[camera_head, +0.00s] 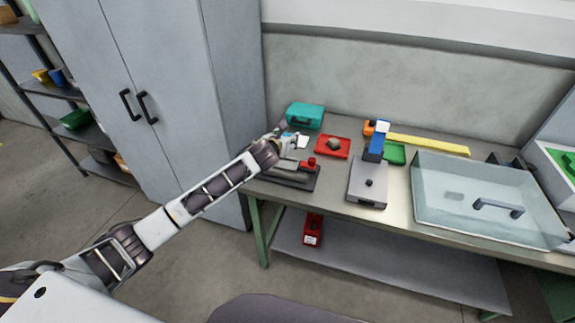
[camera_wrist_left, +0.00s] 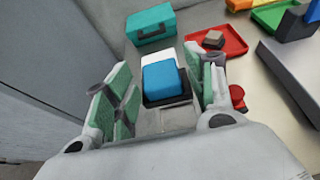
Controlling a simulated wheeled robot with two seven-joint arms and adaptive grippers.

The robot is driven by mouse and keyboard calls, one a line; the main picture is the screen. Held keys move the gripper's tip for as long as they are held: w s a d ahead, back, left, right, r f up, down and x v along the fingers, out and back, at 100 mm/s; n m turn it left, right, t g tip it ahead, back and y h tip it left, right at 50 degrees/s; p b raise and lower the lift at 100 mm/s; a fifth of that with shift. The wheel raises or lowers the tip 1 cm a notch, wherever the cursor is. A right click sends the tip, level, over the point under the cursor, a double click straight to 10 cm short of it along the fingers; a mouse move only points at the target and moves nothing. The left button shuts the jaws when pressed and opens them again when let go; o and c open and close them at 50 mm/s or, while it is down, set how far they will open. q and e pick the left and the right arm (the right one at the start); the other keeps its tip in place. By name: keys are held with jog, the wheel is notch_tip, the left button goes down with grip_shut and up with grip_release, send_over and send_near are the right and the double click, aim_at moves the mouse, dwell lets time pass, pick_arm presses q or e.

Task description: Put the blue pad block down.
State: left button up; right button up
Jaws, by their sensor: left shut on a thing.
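The blue pad block (camera_wrist_left: 163,80), with a blue top and a dark lower part, sits between the green-padded fingers of my left gripper (camera_wrist_left: 160,88) in the left wrist view. The gripper is shut on it. In the head view my left gripper (camera_head: 290,141) is at the left end of the bench, over the back of a dark fixture (camera_head: 290,179) with a red knob (camera_head: 310,162). There the block is hard to make out behind the fingers. I cannot tell whether its underside touches anything. My right gripper is not in view.
A teal case (camera_head: 305,115) stands behind the gripper; a white piece (camera_head: 302,142) lies close by. To the right are a red tray (camera_head: 332,147) with a grey-brown block, a grey device (camera_head: 368,184) with a blue upright, a green tray (camera_head: 395,153) and a clear box (camera_head: 480,205).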

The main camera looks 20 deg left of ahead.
pick_arm(q)
jog(key=shift+f, duration=3.1)
jog(key=shift+f, duration=0.1)
jog(key=shift+f, duration=1.8)
jog(key=shift+f, duration=0.1)
jog(key=o, duration=1)
jog(key=shift+v, duration=6.05)
